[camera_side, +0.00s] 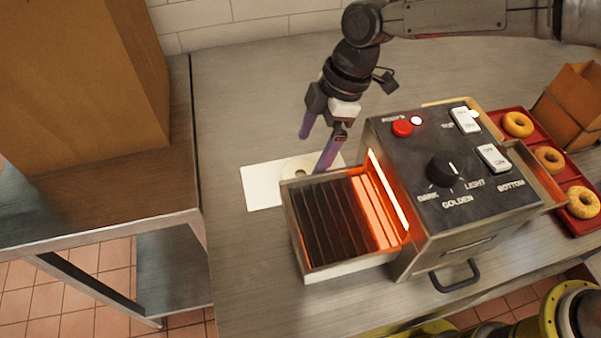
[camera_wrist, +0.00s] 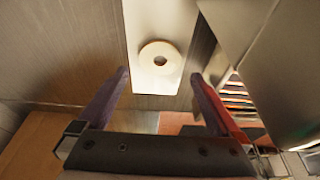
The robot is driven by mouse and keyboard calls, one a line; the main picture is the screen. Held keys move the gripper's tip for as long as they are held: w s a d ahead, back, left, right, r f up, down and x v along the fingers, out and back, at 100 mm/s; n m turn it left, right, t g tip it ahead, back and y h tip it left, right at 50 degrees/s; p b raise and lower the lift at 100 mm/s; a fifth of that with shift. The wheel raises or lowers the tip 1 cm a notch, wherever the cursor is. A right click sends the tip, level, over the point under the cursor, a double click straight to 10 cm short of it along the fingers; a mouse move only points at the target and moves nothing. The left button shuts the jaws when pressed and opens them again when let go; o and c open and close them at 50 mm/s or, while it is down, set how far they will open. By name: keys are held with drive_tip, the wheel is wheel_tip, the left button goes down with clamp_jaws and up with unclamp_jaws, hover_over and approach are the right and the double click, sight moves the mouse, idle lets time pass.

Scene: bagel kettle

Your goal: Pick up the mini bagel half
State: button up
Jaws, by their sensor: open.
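The mini bagel half (camera_wrist: 147,55) is a pale ring with a small dark hole, lying flat on a white board (camera_wrist: 142,20). In the side view the bagel half (camera_side: 290,166) lies on the board (camera_side: 261,188) just behind the toaster's open rack, partly hidden by it and by a finger. My gripper (camera_side: 312,154) points down above the board with its purple fingers apart and nothing between them. In the wrist view the bagel half appears centred just beyond the gap between the fingertips (camera_wrist: 160,76).
A toaster (camera_side: 410,160) with a glowing conveyor rack (camera_side: 325,222) stands close in front and right of my gripper. A red tray (camera_side: 528,165) with whole bagels is at the right. A cardboard box (camera_side: 85,75) stands at the left. The counter behind the board is clear.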

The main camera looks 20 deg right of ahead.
sight(304, 168)
drive_tip(key=shift+x, duration=2.95)
drive_tip(key=c, duration=1.1)
